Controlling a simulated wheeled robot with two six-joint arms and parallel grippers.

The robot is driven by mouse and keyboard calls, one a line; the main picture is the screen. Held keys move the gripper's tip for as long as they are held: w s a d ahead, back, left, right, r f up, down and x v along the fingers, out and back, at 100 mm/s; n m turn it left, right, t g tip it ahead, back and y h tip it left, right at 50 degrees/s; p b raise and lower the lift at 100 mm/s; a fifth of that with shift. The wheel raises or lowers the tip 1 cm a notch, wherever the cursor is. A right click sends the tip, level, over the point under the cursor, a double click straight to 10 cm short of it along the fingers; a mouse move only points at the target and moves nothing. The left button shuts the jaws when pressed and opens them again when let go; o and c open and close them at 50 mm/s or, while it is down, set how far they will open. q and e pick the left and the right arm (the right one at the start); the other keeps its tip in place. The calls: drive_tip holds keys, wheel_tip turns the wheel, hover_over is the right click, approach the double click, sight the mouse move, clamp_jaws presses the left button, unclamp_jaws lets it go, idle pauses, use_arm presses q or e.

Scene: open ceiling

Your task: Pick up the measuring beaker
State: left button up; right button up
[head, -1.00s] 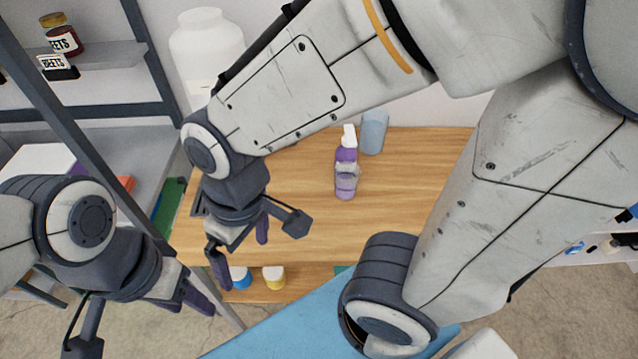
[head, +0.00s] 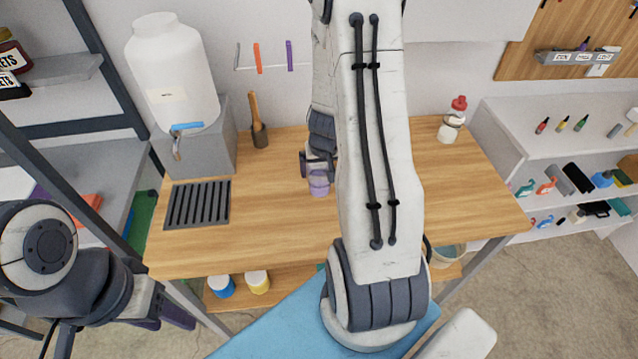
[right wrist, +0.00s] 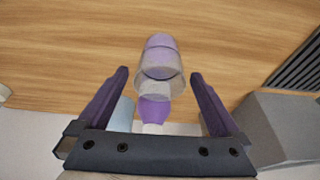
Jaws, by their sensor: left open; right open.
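A clear, see-through beaker (right wrist: 158,86) shows in the right wrist view, overlapping a purple bottle (right wrist: 153,109) with a white top; I cannot tell whether they touch. In the head view the beaker (head: 319,185) shows as a small purple-tinted shape on the table, partly hidden by my right arm. My right gripper (right wrist: 159,77) is open, its fingers on either side of the beaker in the picture, with nothing gripped. It shows partly in the head view (head: 318,164). My left gripper (head: 164,318) is open and empty at the lower left, away from the table.
A pale blue cup (right wrist: 124,110) stands close beside the bottle. A grey block (head: 200,150) with a large white jar (head: 170,75), a black grate (head: 198,205) and a wooden-handled tool holder (head: 259,135) fill the table's left. The table's right half (head: 460,190) is mostly clear.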

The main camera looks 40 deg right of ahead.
drive_tip(key=b+x, duration=0.5)
drive_tip(key=x, duration=0.3)
drive_tip(key=shift+w+f, duration=0.15)
drive_tip(key=c, duration=1.2)
